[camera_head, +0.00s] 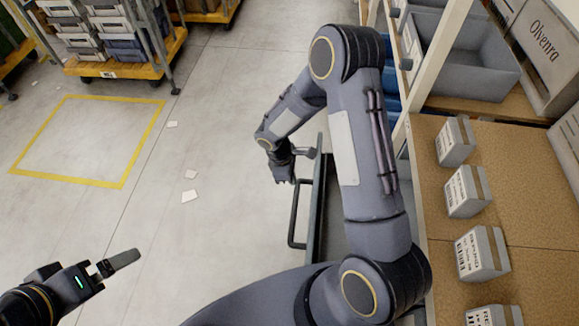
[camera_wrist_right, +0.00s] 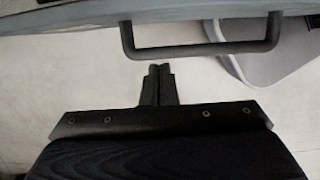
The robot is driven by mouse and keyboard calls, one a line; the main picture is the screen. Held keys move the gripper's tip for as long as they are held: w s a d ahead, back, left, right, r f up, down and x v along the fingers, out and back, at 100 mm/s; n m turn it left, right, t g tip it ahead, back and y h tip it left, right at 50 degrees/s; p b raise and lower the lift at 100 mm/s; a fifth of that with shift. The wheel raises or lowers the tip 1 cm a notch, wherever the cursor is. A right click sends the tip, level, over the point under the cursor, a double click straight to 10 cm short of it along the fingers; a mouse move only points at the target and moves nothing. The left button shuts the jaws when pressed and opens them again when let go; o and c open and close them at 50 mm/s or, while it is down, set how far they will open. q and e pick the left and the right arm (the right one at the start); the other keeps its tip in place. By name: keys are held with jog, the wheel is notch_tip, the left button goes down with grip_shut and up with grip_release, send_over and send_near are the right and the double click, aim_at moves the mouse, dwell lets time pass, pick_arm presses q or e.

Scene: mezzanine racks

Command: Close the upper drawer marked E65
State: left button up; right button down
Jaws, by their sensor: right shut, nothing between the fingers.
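A dark grey drawer (camera_head: 317,205) stands out from the rack's left side, partly hidden behind my right arm. Its bar handle (camera_head: 293,215) faces left, toward the open floor. No E65 mark is readable. My right gripper (camera_head: 283,178) is beside the far end of the drawer front. In the right wrist view its fingers (camera_wrist_right: 157,82) are together and empty, pointing at the drawer front (camera_wrist_right: 90,22) and apart from the handle (camera_wrist_right: 200,50). My left gripper (camera_head: 115,264) is over the floor at lower left, far from the drawer; its finger gap is unclear.
A shelf top (camera_head: 520,200) at right carries several small labelled boxes (camera_head: 465,190), with a grey bin (camera_head: 465,60) behind. A rack upright (camera_head: 432,65) rises beside my right arm. Carts with crates (camera_head: 115,45) stand far left.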

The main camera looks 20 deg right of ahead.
aim_at(307, 183)
jog(key=d, duration=0.1)
jog(key=s+d+f, duration=0.1)
jog(key=s+d+f+p, duration=0.1)
jog(key=shift+s+d+f, duration=0.1)
jog(key=shift+s+d, duration=0.05)
jog(key=shift+d, duration=0.25)
jog(key=shift+d, duration=0.1)
jog(key=s+d, duration=0.7)
jog(key=d, duration=0.5)
jog(key=s+d, duration=0.8)
jog(key=d, duration=0.4)
jog(key=shift+s+d, duration=0.2)
jog(key=shift+d, duration=0.3)
jog(key=shift+w, duration=0.1)
